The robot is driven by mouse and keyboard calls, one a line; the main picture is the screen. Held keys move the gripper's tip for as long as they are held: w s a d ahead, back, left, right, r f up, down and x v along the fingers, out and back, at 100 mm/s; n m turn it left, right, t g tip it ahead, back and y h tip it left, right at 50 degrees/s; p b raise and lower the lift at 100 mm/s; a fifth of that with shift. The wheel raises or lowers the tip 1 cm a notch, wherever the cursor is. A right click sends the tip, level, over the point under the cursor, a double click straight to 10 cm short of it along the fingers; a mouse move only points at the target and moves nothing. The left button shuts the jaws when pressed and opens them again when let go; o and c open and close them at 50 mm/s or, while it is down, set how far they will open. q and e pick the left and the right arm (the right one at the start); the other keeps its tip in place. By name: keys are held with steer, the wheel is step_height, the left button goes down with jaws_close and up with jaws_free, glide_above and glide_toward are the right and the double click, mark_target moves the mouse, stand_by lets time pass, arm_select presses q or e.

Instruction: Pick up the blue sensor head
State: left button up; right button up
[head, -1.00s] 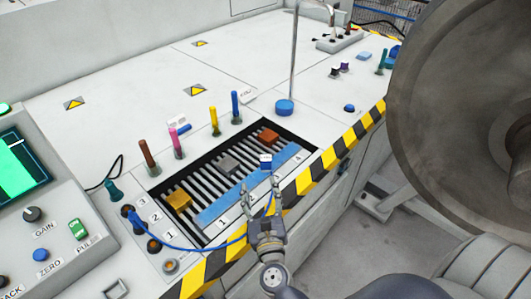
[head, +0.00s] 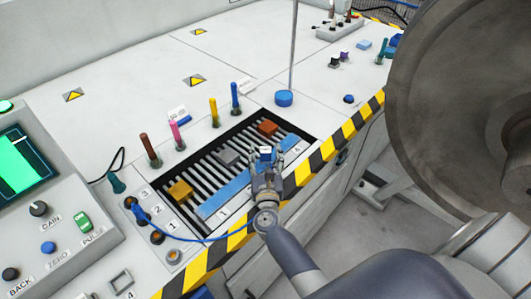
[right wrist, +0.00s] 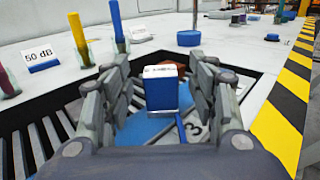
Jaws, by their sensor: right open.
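The blue sensor head (head: 265,152) is a small blue block with a white top. It stands on the blue strip (head: 221,198) over the slatted tray. In the right wrist view the sensor head (right wrist: 162,92) sits between the two fingers, with its blue cable running from its lower right. My right gripper (head: 266,160) is open around it, and it also shows in the right wrist view (right wrist: 163,95). My left gripper is not in view.
Several coloured pens stand behind the tray. The cable runs to a socket panel at left. A striped edge (head: 300,173) borders the bench; a large wheel (head: 450,90) stands right.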

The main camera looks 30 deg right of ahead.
steer(key=shift+x, duration=0.9)
steer(key=shift+s, duration=0.1)
steer(key=shift+c, duration=0.8)
steer(key=c, duration=1)
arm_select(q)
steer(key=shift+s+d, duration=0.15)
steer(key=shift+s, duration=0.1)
arm_select(e)
jaws_close()
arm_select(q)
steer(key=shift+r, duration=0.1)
arm_select(e)
steer(key=shift+r, duration=0.1)
